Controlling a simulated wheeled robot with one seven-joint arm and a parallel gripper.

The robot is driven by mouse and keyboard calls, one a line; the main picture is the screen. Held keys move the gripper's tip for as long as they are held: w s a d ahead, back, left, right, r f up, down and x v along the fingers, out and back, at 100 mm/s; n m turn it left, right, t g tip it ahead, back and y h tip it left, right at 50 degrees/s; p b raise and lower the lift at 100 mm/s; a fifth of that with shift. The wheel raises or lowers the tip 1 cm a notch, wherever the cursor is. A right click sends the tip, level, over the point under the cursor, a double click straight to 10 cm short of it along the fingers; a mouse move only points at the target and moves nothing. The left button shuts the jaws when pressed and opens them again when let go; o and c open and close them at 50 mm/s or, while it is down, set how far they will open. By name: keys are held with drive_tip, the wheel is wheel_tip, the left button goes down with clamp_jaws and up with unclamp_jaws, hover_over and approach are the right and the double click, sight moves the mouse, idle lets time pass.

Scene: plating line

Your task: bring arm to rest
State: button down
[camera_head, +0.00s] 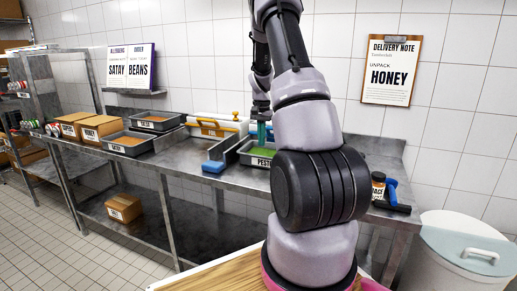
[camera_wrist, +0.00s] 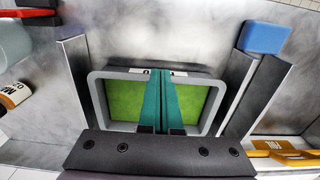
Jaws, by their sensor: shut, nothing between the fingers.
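My arm rises through the middle of the head view and reaches down over the steel counter. My gripper (camera_head: 263,133) has teal fingers and points down at the grey tray of green pesto (camera_head: 245,157). In the wrist view the two fingers (camera_wrist: 159,78) lie side by side, shut and empty, in front of the green tray (camera_wrist: 97,98). I cannot tell whether the fingertips touch the pesto. My arm hides part of the tray and the counter behind it.
The steel counter (camera_head: 185,158) also holds cardboard boxes (camera_head: 78,124), grey trays (camera_head: 125,142), a blue block (camera_head: 213,166) and a jar (camera_head: 378,186). A lidded bin (camera_head: 465,250) stands at right. A honey delivery note (camera_head: 391,70) hangs on the wall.

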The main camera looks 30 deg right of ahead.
drive_tip(key=s+a+r+n+t, duration=0.1)
drive_tip(key=s+a+r+t, duration=0.1)
drive_tip(key=s+a+r, duration=0.6)
drive_tip(key=s+a+r+n+t, duration=0.2)
drive_tip(key=a+r, duration=0.4)
drive_tip(key=r, duration=0.6)
drive_tip(key=s+a+r+n+t+y, duration=0.1)
drive_tip(key=s+a+r, duration=0.2)
drive_tip(key=s, duration=0.6)
drive_tip(key=s+a+r+n+t+y, duration=0.1)
drive_tip(key=s+a+r+n+t, duration=0.1)
drive_tip(key=s+a, duration=0.5)
drive_tip(key=s+r, duration=0.1)
drive_tip(key=s, duration=0.2)
drive_tip(key=shift+a+r, duration=0.2)
drive_tip(key=shift+r, duration=0.1)
